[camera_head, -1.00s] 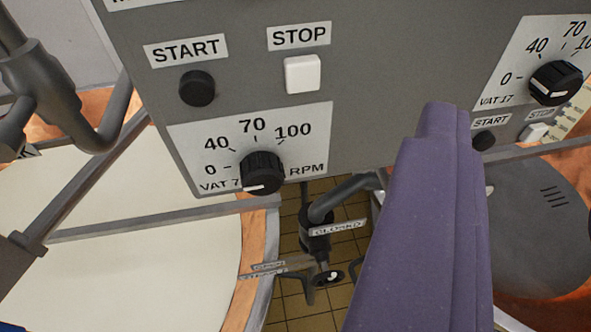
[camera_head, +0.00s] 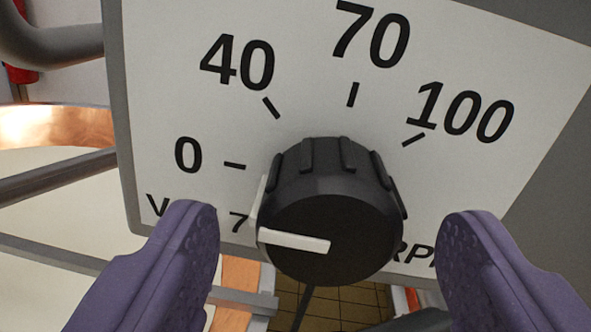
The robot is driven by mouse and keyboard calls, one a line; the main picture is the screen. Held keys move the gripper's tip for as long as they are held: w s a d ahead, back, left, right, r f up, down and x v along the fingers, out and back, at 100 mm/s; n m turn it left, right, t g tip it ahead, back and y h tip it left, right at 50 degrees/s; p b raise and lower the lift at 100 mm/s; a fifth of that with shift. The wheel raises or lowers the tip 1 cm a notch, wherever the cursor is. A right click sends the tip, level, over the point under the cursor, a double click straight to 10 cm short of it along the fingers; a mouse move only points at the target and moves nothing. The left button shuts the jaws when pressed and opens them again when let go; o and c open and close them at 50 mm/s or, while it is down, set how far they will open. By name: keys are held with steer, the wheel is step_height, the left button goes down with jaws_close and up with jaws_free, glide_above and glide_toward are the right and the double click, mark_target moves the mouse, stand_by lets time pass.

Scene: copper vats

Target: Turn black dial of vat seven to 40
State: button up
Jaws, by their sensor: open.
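The black dial (camera_head: 335,215) of vat seven fills the middle of the view, on a white scale plate (camera_head: 300,60) marked 0, 40, 70, 100 and RPM. The dial's white pointer line (camera_head: 295,240) points left, toward the 0 mark. The 40 mark (camera_head: 271,107) is up and to the left of the dial. My gripper (camera_head: 328,235) is open, with one purple finger on each side of the dial. Gaps show between both fingers and the dial. The left finger hides part of the "VAT 7" label.
The plate is on a grey panel. Behind it at left are grey pipes (camera_head: 50,40) and the copper rim (camera_head: 55,125) of a vat with a pale top. Below the dial a tiled floor (camera_head: 335,305) shows.

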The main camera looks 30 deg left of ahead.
steer(key=shift+x, duration=0.95)
steer(key=shift+r, duration=0.1)
steer(key=c, duration=1)
steer(key=shift+c, duration=0.2)
